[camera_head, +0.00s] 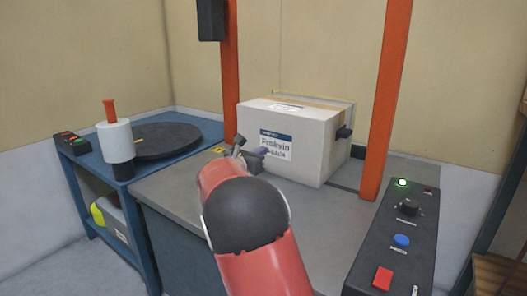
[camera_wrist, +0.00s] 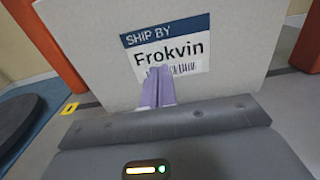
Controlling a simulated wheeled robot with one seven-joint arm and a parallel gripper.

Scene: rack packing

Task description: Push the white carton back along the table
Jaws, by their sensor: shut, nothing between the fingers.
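The white carton (camera_head: 307,150) stands upright on the grey table (camera_head: 170,195), between two orange posts. Its front face carries a label reading "SHIP BY Frokvin" in the wrist view, where the carton (camera_wrist: 85,50) fills most of the upper picture. My gripper (camera_head: 262,151) is in front of the carton's lower left front face. In the wrist view its purple fingertips (camera_wrist: 157,88) are together and empty, overlapping the lower part of the label. They are at or very near the carton face; I cannot tell whether they touch. My arm hides part of the table front.
Orange posts (camera_head: 231,75) and (camera_head: 385,100) flank the carton. A dark clamp-like part (camera_head: 344,132) sits at its right side. A control panel (camera_head: 395,240) with buttons stands front right. A blue bench (camera_head: 205,128) with a black turntable (camera_head: 165,141) is at left.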

